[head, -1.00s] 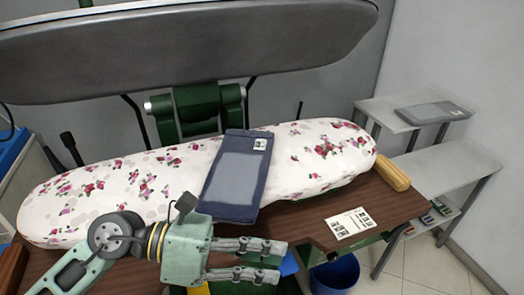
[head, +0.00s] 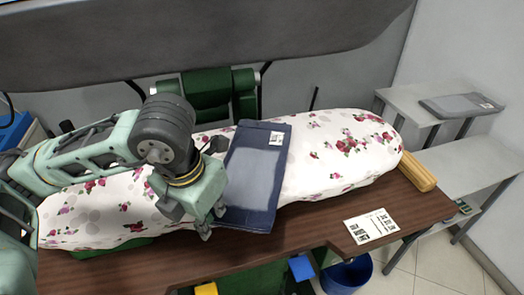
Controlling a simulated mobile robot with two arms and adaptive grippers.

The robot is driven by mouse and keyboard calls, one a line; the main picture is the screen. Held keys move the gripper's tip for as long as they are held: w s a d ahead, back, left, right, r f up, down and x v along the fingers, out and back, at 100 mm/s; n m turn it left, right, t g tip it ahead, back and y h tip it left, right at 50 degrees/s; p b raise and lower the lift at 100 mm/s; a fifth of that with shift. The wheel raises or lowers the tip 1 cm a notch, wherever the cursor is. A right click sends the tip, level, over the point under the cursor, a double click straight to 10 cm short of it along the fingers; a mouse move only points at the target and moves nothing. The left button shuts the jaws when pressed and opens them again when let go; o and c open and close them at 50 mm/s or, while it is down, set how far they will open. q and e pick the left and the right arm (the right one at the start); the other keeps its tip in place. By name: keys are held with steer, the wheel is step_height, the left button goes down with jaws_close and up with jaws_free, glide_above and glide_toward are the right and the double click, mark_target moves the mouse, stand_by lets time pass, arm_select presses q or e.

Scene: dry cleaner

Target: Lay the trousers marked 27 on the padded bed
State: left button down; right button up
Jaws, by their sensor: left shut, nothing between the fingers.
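Folded dark blue trousers (head: 255,178) with a white tag (head: 276,138) lie flat across the middle of the padded bed (head: 330,168), which has a floral cover. The number on the tag is too small to read. The near end of the trousers reaches the bed's front edge. My left gripper (head: 207,231) is shut and empty, pointing down at the near left corner of the trousers. I cannot tell whether it touches them. My left arm hides part of the bed's left half. My right gripper is out of view.
A dark press head (head: 200,40) hangs above the bed. A brown wooden table (head: 310,232) carries a printed card (head: 370,226) and a wooden roller (head: 417,171). Folded grey trousers (head: 460,104) lie on the stepped shelf at right. A blue bin (head: 347,275) stands below.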

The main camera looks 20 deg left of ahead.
mark_target(261, 163)
arm_select(q)
steer(key=w+d+p, duration=0.1)
steer(key=w+p, duration=0.1)
steer(key=w, duration=0.5)
steer(key=w+d+p, duration=0.1)
steer(key=w+p, duration=0.2)
steer(key=w, duration=0.4)
steer(key=w+d+p, duration=0.2)
steer(key=w+p, duration=0.1)
steer(key=w, duration=0.4)
steer(key=shift+w, duration=0.15)
steer(key=shift+f+p, duration=0.35)
steer(key=shift+p, duration=0.05)
steer(key=shift+f+b, duration=0.55)
steer(key=shift+b, duration=0.25)
steer(key=shift+s, duration=0.2)
